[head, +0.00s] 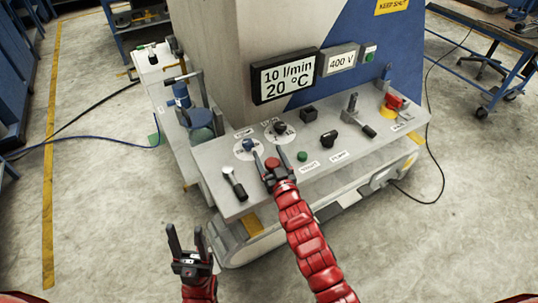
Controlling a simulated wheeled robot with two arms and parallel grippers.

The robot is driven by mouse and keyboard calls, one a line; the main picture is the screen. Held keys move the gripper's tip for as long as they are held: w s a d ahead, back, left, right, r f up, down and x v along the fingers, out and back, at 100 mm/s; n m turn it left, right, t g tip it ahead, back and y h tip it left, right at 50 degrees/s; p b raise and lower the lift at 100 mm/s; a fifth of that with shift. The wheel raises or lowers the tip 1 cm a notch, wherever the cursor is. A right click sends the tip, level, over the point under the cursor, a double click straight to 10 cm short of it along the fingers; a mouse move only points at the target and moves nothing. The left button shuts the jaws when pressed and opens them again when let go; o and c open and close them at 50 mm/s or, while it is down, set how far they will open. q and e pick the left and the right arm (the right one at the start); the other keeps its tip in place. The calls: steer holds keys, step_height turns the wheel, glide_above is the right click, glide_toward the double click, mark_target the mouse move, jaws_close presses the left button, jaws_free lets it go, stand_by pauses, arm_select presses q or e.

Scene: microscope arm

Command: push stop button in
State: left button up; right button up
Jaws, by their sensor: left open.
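The grey control panel (325,135) slopes across the middle of the head view. A round red button (272,163) shows on it between the fingers of my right gripper (271,164); I take it as the stop button. The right gripper's fingers are spread on either side of it, and whether they touch it or the panel is unclear. A green button (302,156) sits just to its right. My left gripper (186,242) is open and empty, off the panel's front left, above the floor.
Near the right gripper are a blue knob (249,145), a black dial (280,128) and a lever (234,184). A black knob (329,138) and a red switch (393,101) on yellow sit further right. Displays (287,76) stand behind.

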jaws_close()
steer(key=shift+f+b, duration=0.95)
steer(key=shift+b, duration=0.05)
steer(key=shift+r, duration=0.1)
steer(key=shift+o, duration=1.2)
jaws_free()
